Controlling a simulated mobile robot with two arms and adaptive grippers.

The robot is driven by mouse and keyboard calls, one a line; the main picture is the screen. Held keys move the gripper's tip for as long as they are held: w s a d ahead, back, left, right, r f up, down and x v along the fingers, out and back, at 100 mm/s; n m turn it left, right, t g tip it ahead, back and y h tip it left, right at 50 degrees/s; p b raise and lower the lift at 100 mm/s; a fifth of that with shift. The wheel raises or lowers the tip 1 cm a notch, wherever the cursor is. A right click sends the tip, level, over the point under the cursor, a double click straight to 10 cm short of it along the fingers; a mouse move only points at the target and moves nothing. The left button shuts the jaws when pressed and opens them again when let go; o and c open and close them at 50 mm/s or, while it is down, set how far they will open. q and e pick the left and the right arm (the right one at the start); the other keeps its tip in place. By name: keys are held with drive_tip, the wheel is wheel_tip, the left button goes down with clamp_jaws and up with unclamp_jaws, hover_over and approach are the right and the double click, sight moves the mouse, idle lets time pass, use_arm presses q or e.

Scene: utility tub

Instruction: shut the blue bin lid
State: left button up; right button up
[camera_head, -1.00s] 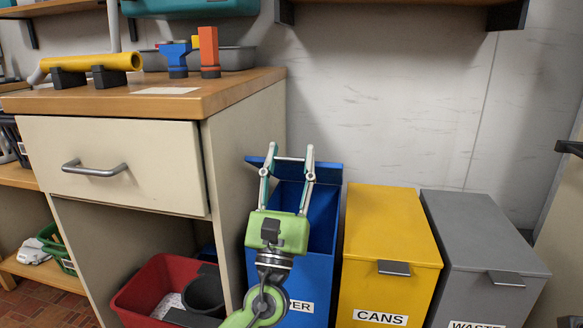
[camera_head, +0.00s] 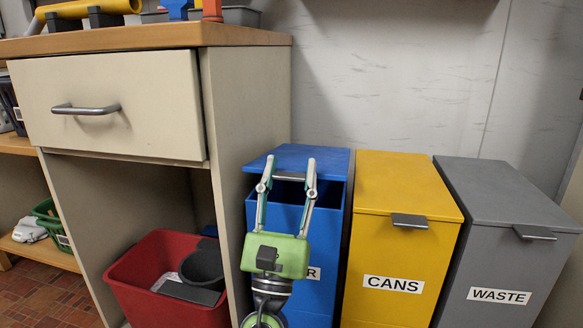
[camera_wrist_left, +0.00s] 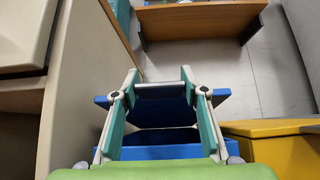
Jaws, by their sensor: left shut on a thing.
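The blue bin (camera_head: 318,218) stands against the cabinet's right side. Its blue lid (camera_head: 312,160) is lowered to a shallow angle, with a dark gap still showing between it and the bin's front rim. My left gripper (camera_head: 288,172) is in front of the bin, fingers pointing up, shut on the lid's grey bar handle (camera_head: 291,177). In the left wrist view the handle (camera_wrist_left: 160,90) lies between the fingertips, and the blue lid (camera_wrist_left: 221,96) shows to either side. My gripper and arm hide part of the bin's front and its label. My right gripper is not in view.
A yellow CANS bin (camera_head: 405,190) and a grey WASTE bin (camera_head: 505,200) stand closed on the right. A cream cabinet (camera_head: 250,120) with a shut drawer (camera_head: 110,130) is close on the left. A red tub (camera_head: 150,260) sits in its open lower space.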

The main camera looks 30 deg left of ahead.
sight(290, 209)
use_arm(q)
drive_tip(key=f+b, duration=0.2)
drive_tip(key=f, duration=0.1)
drive_tip(key=f+b, duration=0.2)
drive_tip(key=f, duration=0.1)
drive_tip(key=shift+s+d+f+b, duration=0.1)
drive_tip(key=shift+s+f+b, duration=0.1)
drive_tip(key=shift+f+b, duration=0.45)
drive_tip(key=shift+f, duration=0.05)
drive_tip(key=shift+c, duration=0.2)
drive_tip(key=shift+d+f, duration=0.1)
drive_tip(key=o, duration=1.7)
drive_tip(key=shift+f, duration=0.1)
drive_tip(key=shift+c, duration=0.2)
drive_tip(key=v, duration=1.1)
drive_tip(key=shift+s, duration=0.45)
